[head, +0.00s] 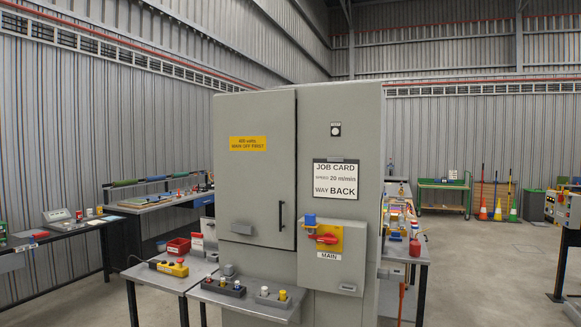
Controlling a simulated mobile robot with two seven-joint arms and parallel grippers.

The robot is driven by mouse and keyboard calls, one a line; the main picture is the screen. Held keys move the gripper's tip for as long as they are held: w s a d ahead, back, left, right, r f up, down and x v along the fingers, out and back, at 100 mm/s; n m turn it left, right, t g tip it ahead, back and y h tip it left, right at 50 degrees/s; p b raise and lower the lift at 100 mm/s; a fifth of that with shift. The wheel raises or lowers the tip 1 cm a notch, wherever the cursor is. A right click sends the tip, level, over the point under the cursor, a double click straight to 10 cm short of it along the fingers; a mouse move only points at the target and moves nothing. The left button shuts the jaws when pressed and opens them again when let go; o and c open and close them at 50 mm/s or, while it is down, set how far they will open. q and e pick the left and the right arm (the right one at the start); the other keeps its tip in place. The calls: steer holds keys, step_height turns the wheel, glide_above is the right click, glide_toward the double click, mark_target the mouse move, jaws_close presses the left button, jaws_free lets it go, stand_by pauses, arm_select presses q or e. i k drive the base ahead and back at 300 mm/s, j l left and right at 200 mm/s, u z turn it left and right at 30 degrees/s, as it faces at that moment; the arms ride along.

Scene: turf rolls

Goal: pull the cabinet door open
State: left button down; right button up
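The grey cabinet (340,105) stands in the middle of the head view. Its door (255,185) is on the left of the front face and looks shut. A black vertical bar handle (281,215) is near the door's right edge. A yellow label (248,143) on the door reads "MAIN OFF FIRST". Right of the door is a grey box marked MAIN with a red rotary switch (326,238) on a yellow plate. The red handle lies about level, and a blue piece (309,219) sits at its upper left. Neither of my grippers is in view.
A job card (336,178) reads "20 m/min" and "WAY BACK". A shelf with buttons (246,299) juts out below the door. A side table with a yellow control box (173,267) stands at left. A bench (413,248) stands behind at right. Open floor lies further right.

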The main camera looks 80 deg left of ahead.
mark_target(254, 132)
steer(key=l+u, duration=0.1)
steer(key=u, duration=0.35)
steer(key=k+u, duration=0.15)
steer(key=u, duration=0.75)
steer(key=i+u, duration=0.2)
steer(key=u, duration=1.15)
